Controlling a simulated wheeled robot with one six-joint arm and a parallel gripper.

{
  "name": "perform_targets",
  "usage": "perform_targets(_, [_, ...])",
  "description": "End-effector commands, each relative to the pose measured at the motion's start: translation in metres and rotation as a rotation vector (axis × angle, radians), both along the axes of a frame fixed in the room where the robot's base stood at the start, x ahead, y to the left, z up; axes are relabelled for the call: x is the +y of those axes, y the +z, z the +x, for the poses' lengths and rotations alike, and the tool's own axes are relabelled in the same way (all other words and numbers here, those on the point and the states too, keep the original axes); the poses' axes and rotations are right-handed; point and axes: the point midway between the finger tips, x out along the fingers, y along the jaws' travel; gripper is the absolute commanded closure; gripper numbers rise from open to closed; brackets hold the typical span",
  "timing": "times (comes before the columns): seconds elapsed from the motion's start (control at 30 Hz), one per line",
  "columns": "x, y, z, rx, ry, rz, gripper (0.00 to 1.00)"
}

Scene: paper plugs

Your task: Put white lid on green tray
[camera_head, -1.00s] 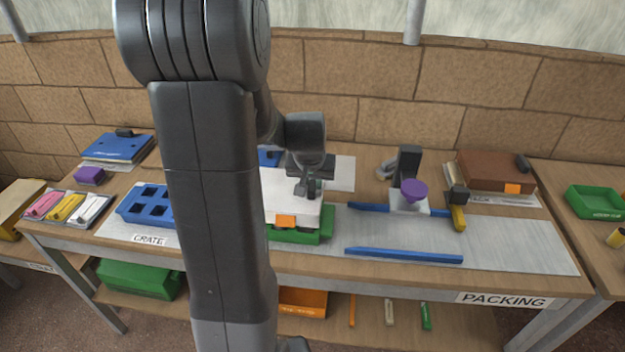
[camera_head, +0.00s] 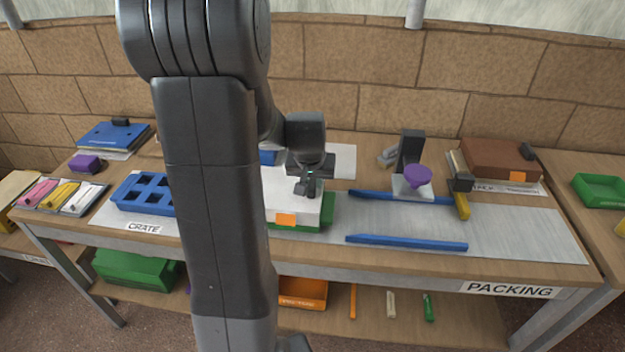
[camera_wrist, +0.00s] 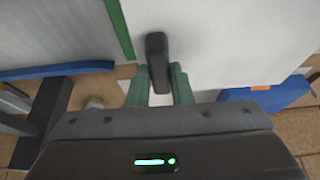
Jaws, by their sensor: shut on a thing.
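The white lid (camera_head: 282,188) is a flat slab with an orange label on its front. It sits over the green tray (camera_head: 328,208), whose right side and a thin front strip show; most of the tray is hidden. My gripper (camera_head: 309,184) is shut on the lid's dark handle, which also shows between the fingers in the wrist view (camera_wrist: 157,58). In that view a green tray edge (camera_wrist: 120,30) runs beside the white lid (camera_wrist: 220,40). I cannot tell whether the lid touches the tray all round.
A blue crate (camera_head: 145,193) stands at left, partly behind my arm. Two blue rails (camera_head: 407,243) lie on the grey mat at right. A purple funnel-like piece (camera_head: 418,176) on a stand and a yellow-handled tool (camera_head: 461,203) are beyond.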

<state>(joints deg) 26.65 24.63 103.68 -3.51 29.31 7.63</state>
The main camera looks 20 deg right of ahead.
Motion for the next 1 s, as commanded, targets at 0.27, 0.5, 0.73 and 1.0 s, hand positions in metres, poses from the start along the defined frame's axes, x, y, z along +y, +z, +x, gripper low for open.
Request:
perform_targets(0.27, [0.0, -0.004, 0.0, 0.0, 0.0, 0.0, 1.0])
perform_targets(0.5, [0.0, -0.007, 0.0, 0.0, 0.0, 0.0, 1.0])
perform_targets(0.73, [0.0, -0.009, 0.0, 0.0, 0.0, 0.0, 1.0])
perform_targets(1.0, [0.0, -0.011, 0.0, -0.001, 0.0, -0.001, 0.75])
